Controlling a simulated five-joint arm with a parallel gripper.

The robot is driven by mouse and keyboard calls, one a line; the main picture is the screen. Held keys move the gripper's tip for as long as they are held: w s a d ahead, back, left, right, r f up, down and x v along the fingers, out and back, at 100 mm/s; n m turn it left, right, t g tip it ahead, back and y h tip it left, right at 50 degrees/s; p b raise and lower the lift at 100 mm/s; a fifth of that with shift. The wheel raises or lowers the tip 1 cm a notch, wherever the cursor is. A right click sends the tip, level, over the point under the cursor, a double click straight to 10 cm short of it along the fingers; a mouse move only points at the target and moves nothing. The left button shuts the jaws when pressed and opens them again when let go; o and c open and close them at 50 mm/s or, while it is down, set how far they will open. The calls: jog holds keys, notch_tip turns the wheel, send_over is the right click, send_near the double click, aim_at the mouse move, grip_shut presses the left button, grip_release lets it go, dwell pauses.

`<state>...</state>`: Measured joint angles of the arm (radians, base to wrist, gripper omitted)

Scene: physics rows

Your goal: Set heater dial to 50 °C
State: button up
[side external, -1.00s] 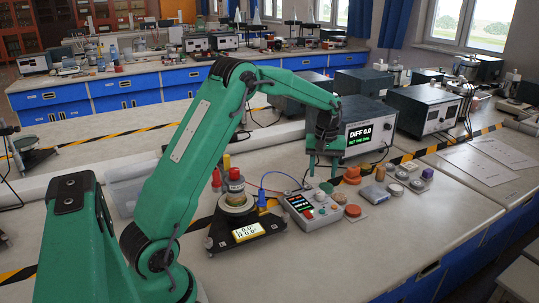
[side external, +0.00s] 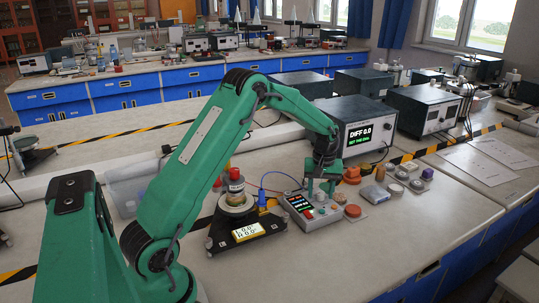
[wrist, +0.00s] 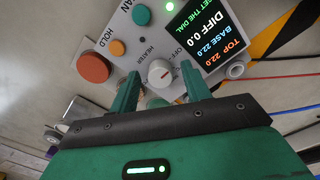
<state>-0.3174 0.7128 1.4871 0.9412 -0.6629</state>
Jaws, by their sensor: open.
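The box's screen (wrist: 205,30) reads DIFF 0.0, BASE 22.0, TOP 22.0. In the side view my gripper (side external: 322,193) is over the right part of the control box (side external: 300,213) and hides the dial.
An orange button (wrist: 94,68) marked HOLD sits on the box. Small coloured items, including a purple-topped one (side external: 386,186), lie to the right.

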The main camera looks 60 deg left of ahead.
jog(key=c, duration=1)
jog(key=shift+m, duration=0.4)
jog(key=m, duration=0.3)
jog(key=shift+m, duration=0.3)
jog(key=m, duration=0.4)
jog(key=shift+m, duration=0.3)
jog(key=m, duration=0.8)
jog(key=shift+m, duration=0.4)
